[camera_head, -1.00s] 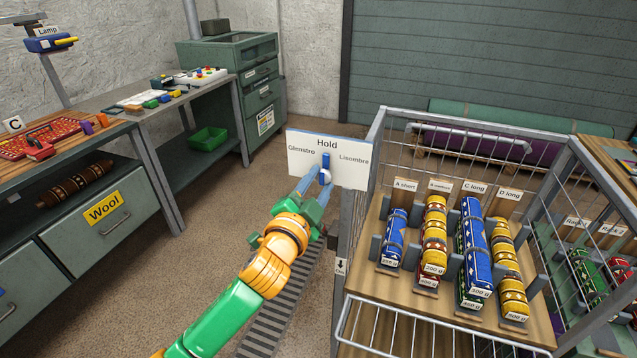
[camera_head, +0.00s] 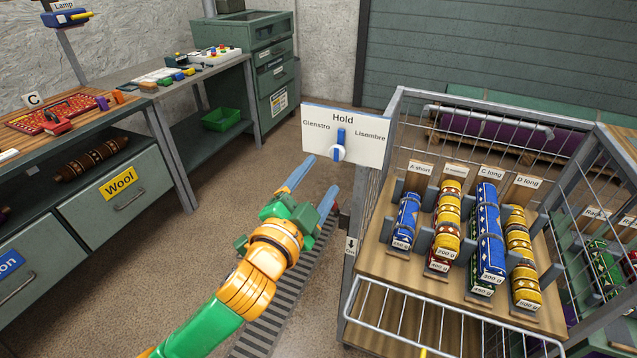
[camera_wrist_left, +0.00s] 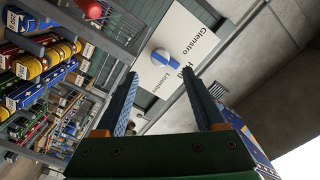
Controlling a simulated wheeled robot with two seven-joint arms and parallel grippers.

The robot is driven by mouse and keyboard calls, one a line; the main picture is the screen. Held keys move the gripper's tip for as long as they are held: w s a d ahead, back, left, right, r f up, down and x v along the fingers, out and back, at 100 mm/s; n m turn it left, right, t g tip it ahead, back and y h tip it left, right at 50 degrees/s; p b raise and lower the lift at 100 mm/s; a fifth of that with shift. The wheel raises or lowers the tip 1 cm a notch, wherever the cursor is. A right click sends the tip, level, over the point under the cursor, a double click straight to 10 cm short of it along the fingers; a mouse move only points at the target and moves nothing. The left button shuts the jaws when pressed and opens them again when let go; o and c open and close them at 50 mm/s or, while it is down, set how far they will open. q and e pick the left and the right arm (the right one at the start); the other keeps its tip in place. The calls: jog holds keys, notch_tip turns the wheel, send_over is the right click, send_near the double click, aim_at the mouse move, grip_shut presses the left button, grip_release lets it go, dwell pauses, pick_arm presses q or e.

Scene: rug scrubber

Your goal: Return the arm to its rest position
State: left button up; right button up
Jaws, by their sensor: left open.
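My left gripper (camera_head: 321,176) is open and empty, in front of and below the white sign with the words Glenstro, Hold and Lisombre (camera_head: 369,147). The blue and white knob (camera_head: 339,150) on the sign stands upright, its blue end toward Hold. The gripper is apart from the knob. In the left wrist view, the knob (camera_wrist_left: 164,61) shows beyond and between the two spread fingers (camera_wrist_left: 160,95). My left arm reaches in from the bottom left, its elbow side extended. My right gripper is not seen.
A wire cart (camera_head: 366,250) with several patterned rolls stands close on the right. A workbench with a Wool drawer (camera_head: 118,190) is on the left, with a green bin (camera_head: 221,119) beyond it. Open floor (camera_head: 225,230) lies between.

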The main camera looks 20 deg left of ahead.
pick_arm(q)
jog(key=shift+w, duration=0.1)
notch_tip(320, 180, down, 21)
jog(key=w+a+n+g, duration=0.2)
jog(key=a+g, duration=0.1)
jog(key=g, duration=0.2)
jog(key=s+a+f+n+g+y, duration=0.15)
jog(key=s+f, duration=0.25)
jog(key=f, duration=0.4)
jog(key=s+d+f+n+g+h, duration=0.1)
jog(key=s+f+g, duration=0.25)
jog(key=f, duration=0.55)
jog(key=s+f+n+g, duration=0.1)
jog(key=s+f, duration=0.4)
jog(key=s, duration=0.5)
jog(key=s+f+n+g, duration=0.1)
jog(key=s+f+g, duration=0.2)
jog(key=s+f, duration=0.3)
jog(key=s+f+n+g, duration=0.1)
jog(key=s+f+g, duration=0.2)
jog(key=s, duration=1.2)
notch_tip(320, 180, down, 3)
jog(key=shift+s+d+f, duration=0.1)
jog(key=shift+s+d, duration=0.15)
jog(key=shift+s, duration=0.05)
jog(key=shift+n, duration=0.25)
